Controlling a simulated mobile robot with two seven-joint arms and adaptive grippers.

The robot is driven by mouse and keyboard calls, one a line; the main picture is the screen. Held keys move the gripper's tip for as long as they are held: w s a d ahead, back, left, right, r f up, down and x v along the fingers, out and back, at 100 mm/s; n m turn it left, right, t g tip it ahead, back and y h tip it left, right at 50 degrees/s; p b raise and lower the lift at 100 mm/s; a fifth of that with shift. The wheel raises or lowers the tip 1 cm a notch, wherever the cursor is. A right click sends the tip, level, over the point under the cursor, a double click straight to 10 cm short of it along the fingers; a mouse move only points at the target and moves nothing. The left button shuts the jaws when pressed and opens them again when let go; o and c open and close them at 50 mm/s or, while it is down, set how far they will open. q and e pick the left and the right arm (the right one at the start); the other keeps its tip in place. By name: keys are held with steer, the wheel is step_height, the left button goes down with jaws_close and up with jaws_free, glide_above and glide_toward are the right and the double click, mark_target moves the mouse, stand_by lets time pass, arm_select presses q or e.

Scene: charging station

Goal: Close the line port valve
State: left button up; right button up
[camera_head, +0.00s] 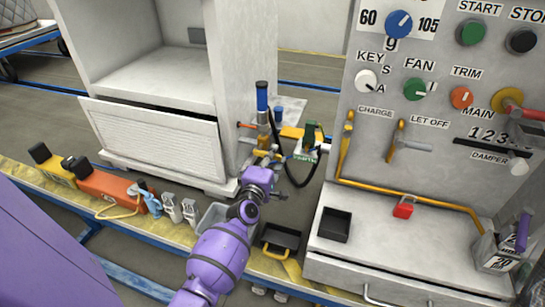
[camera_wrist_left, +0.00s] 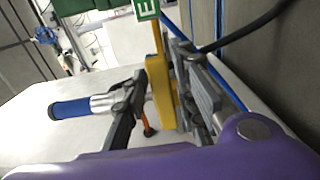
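The line port valve's yellow lever (camera_head: 262,143) appears to be among the fittings beside the grey cabinet in the head view, though no label for it is readable. My left gripper (camera_head: 265,163) is at these fittings. In the left wrist view a yellow bar (camera_wrist_left: 158,92) stands between the fingers of my left gripper (camera_wrist_left: 158,80). The fingers are apart, with a gap on the bar's left side; the bar is close to the right finger, and I cannot tell whether they touch. A blue-ended grey handle (camera_wrist_left: 85,106) lies left of the fingers. My right gripper is not identifiable.
A green labelled part (camera_head: 308,138) and a black hose (camera_head: 297,170) are just right of my left gripper. The control panel (camera_head: 440,185) with knobs stands further right. A black tray (camera_head: 282,238) and orange toolbox (camera_head: 108,188) are on the ledge below.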

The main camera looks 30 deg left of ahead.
arm_select(q)
steer(key=shift+o, duration=0.4)
steer(key=v, duration=1.2)
